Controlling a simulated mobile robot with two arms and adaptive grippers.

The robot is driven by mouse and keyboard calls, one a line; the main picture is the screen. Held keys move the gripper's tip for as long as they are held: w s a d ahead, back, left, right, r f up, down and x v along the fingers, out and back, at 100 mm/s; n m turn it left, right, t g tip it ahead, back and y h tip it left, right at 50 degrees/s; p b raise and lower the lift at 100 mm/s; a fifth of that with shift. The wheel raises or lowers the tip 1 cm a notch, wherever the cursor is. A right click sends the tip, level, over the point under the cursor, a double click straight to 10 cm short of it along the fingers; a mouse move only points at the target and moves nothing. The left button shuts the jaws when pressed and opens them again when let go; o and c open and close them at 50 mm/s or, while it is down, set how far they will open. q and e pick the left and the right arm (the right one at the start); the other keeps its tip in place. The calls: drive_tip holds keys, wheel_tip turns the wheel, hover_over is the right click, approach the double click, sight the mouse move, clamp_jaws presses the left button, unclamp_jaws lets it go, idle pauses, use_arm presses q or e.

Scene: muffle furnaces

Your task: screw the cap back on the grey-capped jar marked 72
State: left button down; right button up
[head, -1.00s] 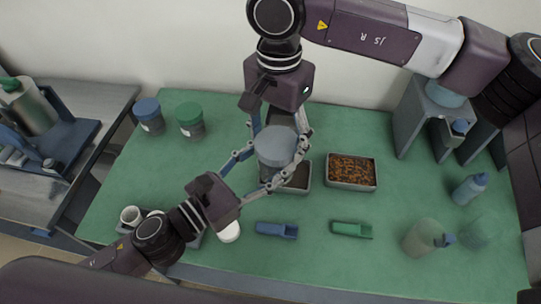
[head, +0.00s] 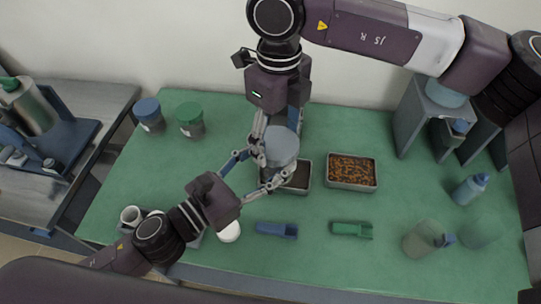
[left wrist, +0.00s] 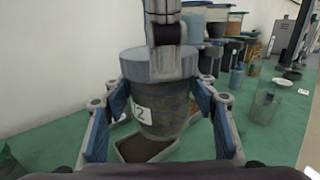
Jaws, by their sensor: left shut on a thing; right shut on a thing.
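The grey-capped jar stands upright above the table between my two grippers. Its round grey cap (head: 278,146) shows from above in the head view. In the left wrist view the dark jar body (left wrist: 166,112) carries a white label, of which I read only a "2"; the rest is hidden. The cap (left wrist: 150,66) sits on the jar's mouth; its threading cannot be seen. My left gripper (left wrist: 165,92) is shut on the jar body from both sides. My right gripper (head: 274,133) reaches down from above and is shut on the cap, one finger in front of it.
A tray of dark material (head: 299,178) lies under the jar, with a tray of orange-brown bits (head: 351,171) to its right. Blue (head: 277,230) and green (head: 351,230) scoops lie in front. Blue-lidded (head: 149,115) and green-lidded (head: 190,119) jars stand back left. Bottles stand at right.

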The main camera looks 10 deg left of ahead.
drive_tip(key=m, duration=0.6)
drive_tip(key=shift+m, duration=0.4)
drive_tip(key=o, duration=1.3)
drive_tip(key=shift+o, duration=0.2)
wheel_tip(320, 180, up, 12)
drive_tip(key=shift+w, duration=0.15)
